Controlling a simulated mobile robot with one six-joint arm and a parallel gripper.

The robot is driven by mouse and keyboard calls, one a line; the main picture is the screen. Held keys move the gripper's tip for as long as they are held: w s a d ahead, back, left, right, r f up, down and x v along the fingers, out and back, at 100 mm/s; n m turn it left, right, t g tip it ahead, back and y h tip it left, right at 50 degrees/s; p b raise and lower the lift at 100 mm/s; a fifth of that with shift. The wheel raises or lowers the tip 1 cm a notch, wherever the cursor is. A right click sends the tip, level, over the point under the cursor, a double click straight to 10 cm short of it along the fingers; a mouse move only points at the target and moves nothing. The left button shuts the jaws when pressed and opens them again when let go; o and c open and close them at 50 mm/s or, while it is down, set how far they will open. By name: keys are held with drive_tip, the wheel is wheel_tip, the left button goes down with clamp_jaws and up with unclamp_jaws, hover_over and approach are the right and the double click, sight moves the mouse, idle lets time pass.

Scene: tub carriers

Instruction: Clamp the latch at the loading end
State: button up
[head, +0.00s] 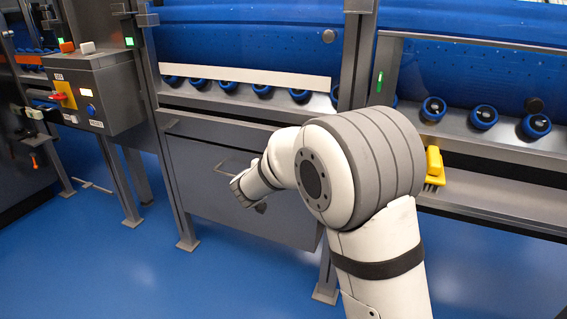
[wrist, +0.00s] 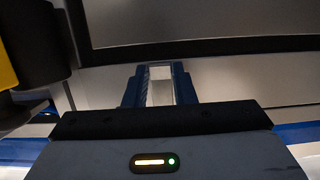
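I cannot pick out the latch with certainty in either view. In the wrist view my gripper (wrist: 159,72) has its two blue-edged fingers apart, with a pale gap and nothing held between them. Beyond the fingertips is a grey surface below a dark-edged panel (wrist: 200,25). In the head view my white arm reaches left across the front of the grey cabinet. Its wrist end is low before the drawer front (head: 205,185), and the fingers cannot be made out there.
A grey control box (head: 105,95) with a yellow-backed red switch (head: 65,93) stands left. Blue tubs (head: 250,40) lie behind clear guards, above blue rollers (head: 485,117). A yellow-handled tool (head: 434,165) sits right of my arm. Blue floor is free at lower left.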

drive_tip(key=o, duration=0.5)
drive_tip(key=shift+f, duration=0.1)
drive_tip(key=p+v, duration=0.1)
drive_tip(key=v, duration=0.6)
drive_tip(key=shift+s+a+p, duration=0.2)
drive_tip(key=shift+s+p, duration=0.15)
drive_tip(key=s+d+r+g+h+p, duration=0.1)
drive_tip(key=s+d+r+g+p, duration=0.4)
drive_tip(key=d+r+p, duration=0.45)
drive_tip(key=s+d+r+g+h+p, duration=0.1)
drive_tip(key=s+d+r+g+p, duration=0.2)
drive_tip(key=s+d+r+p, duration=0.7)
drive_tip(key=s+r+n+g+y+p, duration=0.1)
drive_tip(key=s+r+y+p, duration=0.1)
drive_tip(key=s+r+p, duration=0.3)
drive_tip(key=s+r+n+g+y+p, duration=0.1)
drive_tip(key=s+r+y+p, duration=0.1)
drive_tip(key=s+r+p, duration=0.3)
drive_tip(key=s+d+r+n+g+y+p, duration=0.1)
drive_tip(key=s+r+n+y+p, duration=0.1)
drive_tip(key=s+r+p, duration=0.3)
drive_tip(key=shift+s+d+r+g+y+p, duration=0.15)
drive_tip(key=shift+r+y+p, duration=0.15)
drive_tip(key=shift+p, duration=0.8)
drive_tip(key=shift+a+r+g+y+p, duration=0.15)
drive_tip(key=shift+r+y+p, duration=0.15)
drive_tip(key=shift+p, duration=0.75)
